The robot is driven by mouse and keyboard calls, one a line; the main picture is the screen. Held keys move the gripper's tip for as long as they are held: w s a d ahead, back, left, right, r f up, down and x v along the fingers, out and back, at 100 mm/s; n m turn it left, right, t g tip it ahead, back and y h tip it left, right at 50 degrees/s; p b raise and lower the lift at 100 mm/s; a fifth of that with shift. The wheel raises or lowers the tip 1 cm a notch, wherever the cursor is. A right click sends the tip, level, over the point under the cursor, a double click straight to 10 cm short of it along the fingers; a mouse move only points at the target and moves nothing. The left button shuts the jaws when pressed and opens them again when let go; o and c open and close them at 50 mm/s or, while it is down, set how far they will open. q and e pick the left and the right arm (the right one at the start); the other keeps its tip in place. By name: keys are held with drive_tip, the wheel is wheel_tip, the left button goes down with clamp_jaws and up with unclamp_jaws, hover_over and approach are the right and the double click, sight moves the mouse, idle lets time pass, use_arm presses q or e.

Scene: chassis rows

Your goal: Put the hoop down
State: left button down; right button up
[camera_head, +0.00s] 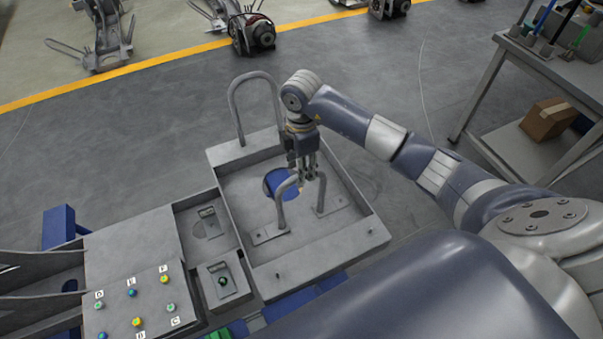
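A grey metal hoop (280,208) with flat foot plates stands upright over the floor of a grey open tray (370,234). My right gripper (304,178) points down from above, with its fingers at the hoop's top bar; they appear closed on it and cover part of it. I cannot tell whether the foot plates rest on the tray floor or hang just above it. A blue round patch (277,182) shows on the tray floor behind the hoop. My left gripper is not in view.
A second grey hoop (233,100) rises at the tray's far edge. Left of the tray are small compartments (209,225) and a panel (128,253) with several coloured, lettered buttons. A workbench (500,52) with a cardboard box (548,118) stands at right. Open floor lies beyond.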

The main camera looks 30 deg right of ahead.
wheel_tip(320, 180, up, 9)
drive_tip(key=b, duration=0.1)
drive_tip(key=shift+b, duration=0.3)
drive_tip(key=shift+f, duration=0.1)
